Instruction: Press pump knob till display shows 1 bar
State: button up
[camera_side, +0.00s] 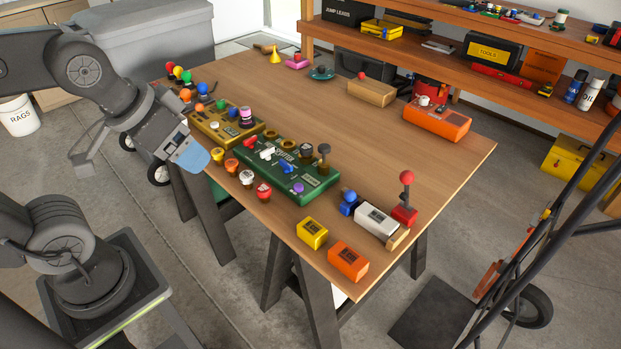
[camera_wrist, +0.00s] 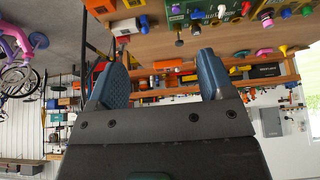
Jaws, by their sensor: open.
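My gripper (camera_side: 190,157) hangs above the table's left edge, left of the green box, touching nothing I can see. In the wrist view my gripper (camera_wrist: 162,58) has two blue fingers wide apart with nothing between them. The green control box (camera_side: 321,183) carries several knobs, including a dark upright one (camera_side: 323,153), a blue one (camera_side: 286,166) and a purple one (camera_side: 298,187). A white box with a dark panel (camera_side: 376,222) stands near a red ball-topped lever (camera_side: 406,180). I cannot tell which is the pump knob, and no display reading is legible.
A gold box with buttons (camera_side: 228,127) adjoins the green box. Loose red, white and orange knobs line the table's left edge. Yellow (camera_side: 312,233) and orange (camera_side: 348,261) boxes stand at the front corner. The wooden table (camera_side: 345,130) is mostly clear in its middle.

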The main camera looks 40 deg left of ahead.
dwell(0.3)
grip_shut()
dwell(0.6)
dwell(1.0)
